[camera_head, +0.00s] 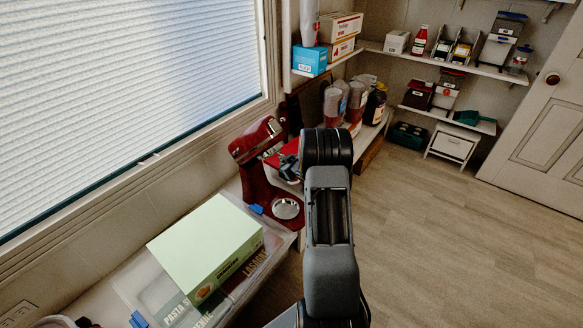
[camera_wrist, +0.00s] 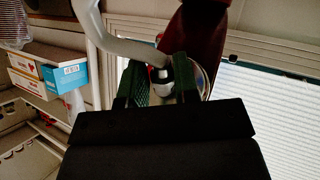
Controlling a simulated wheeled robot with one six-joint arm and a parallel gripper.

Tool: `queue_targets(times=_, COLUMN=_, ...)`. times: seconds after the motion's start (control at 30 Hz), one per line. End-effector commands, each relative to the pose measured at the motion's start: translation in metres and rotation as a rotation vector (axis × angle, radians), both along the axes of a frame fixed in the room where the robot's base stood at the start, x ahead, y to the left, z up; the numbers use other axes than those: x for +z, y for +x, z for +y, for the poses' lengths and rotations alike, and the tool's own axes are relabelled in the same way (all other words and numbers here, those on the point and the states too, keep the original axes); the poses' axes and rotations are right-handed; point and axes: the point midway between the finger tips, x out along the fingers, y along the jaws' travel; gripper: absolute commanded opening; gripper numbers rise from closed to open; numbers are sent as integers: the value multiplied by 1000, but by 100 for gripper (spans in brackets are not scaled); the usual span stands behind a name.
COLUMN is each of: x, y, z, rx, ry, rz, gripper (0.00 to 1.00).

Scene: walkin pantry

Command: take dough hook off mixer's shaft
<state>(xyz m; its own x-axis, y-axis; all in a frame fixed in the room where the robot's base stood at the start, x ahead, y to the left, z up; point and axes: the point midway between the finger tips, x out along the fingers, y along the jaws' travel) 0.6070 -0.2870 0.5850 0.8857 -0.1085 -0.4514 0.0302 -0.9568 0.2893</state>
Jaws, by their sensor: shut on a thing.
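The red stand mixer (camera_head: 254,160) stands on the counter below the window, with a round silver dish (camera_head: 287,208) at its foot. In the wrist view the mixer's red body (camera_wrist: 200,35) is behind my gripper. The pale, curved dough hook (camera_wrist: 125,45) runs from the top left into the space between my fingers. My gripper (camera_wrist: 161,82), with green finger pads, is shut on the hook's end. In the head view my arm hides most of the gripper and hook beside the mixer. I cannot tell whether the hook is still on the shaft.
A pale green box (camera_head: 205,245) lies on a clear-lidded bin on the counter in front of the mixer. Several bottles (camera_head: 345,100) stand behind it. Shelves with boxes (camera_head: 340,28) are above. Open floor (camera_head: 450,230) lies to the right.

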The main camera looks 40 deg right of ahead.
Motion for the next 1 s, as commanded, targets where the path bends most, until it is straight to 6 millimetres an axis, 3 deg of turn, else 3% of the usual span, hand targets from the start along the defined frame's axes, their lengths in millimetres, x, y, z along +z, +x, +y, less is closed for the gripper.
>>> queue_targets(times=1.0, x=9, y=6, z=-1, rx=-9, ry=1, rz=-8, gripper=0)
